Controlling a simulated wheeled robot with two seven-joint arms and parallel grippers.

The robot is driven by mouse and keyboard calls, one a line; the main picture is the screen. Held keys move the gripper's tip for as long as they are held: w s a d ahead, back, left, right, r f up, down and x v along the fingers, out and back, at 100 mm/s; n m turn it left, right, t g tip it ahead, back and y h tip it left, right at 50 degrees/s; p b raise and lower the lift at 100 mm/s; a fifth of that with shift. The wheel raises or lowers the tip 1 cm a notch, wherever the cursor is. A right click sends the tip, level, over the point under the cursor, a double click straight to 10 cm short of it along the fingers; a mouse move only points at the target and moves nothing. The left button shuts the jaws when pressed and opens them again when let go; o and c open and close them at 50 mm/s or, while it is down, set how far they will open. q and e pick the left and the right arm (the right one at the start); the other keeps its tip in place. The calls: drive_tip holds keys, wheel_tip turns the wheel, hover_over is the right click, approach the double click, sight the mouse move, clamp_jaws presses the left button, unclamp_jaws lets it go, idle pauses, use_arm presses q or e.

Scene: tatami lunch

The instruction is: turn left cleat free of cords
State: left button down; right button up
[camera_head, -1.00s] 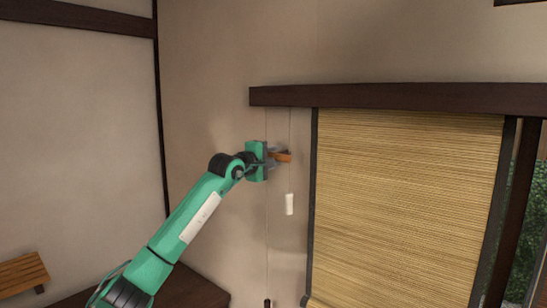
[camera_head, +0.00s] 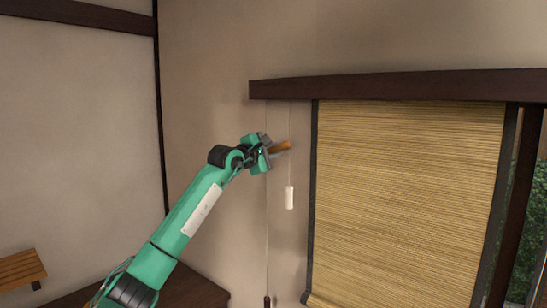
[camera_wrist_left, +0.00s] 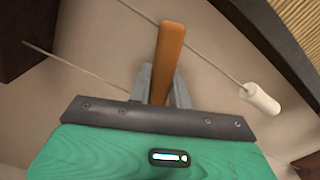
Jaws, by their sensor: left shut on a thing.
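The left cleat is an orange-brown wooden bar (camera_head: 279,147) on the wall beside the blind, below the dark head rail. My left gripper (camera_head: 267,150) is shut on it. In the left wrist view the cleat (camera_wrist_left: 167,62) stands between the gripper's fingers (camera_wrist_left: 160,85), and its held end is hidden. In the head view the bar is slightly tilted, right end higher. One thin cord with a white cylindrical pull (camera_head: 289,198) hangs just right of the cleat. Another cord (camera_head: 267,225) hangs below the gripper to a dark pull (camera_head: 267,301). My right gripper is not in view.
A woven blind (camera_head: 405,200) hangs from the dark head rail (camera_head: 400,86) right of the cleat. A wooden shelf (camera_head: 20,268) is at lower left. A dark low surface (camera_head: 195,288) lies below my left arm. The wall left of the cleat is bare.

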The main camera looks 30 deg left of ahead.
use_arm(q)
drive_tip(key=n+b, duration=0.1)
drive_tip(key=n, duration=0.2)
drive_tip(key=shift+f+n+b, duration=0.2)
drive_tip(key=shift+n+b, duration=0.2)
drive_tip(key=n+b, duration=0.1)
drive_tip(key=n, duration=0.1)
drive_tip(key=shift+n, duration=0.4)
drive_tip(key=n+b, duration=0.1)
drive_tip(key=n, duration=0.2)
drive_tip(key=shift+n+b, duration=0.5)
drive_tip(key=shift+n, duration=1.3)
drive_tip(key=shift+r+n, duration=0.1)
drive_tip(key=shift+n, duration=0.2)
drive_tip(key=c, duration=1.3)
unclamp_jaws()
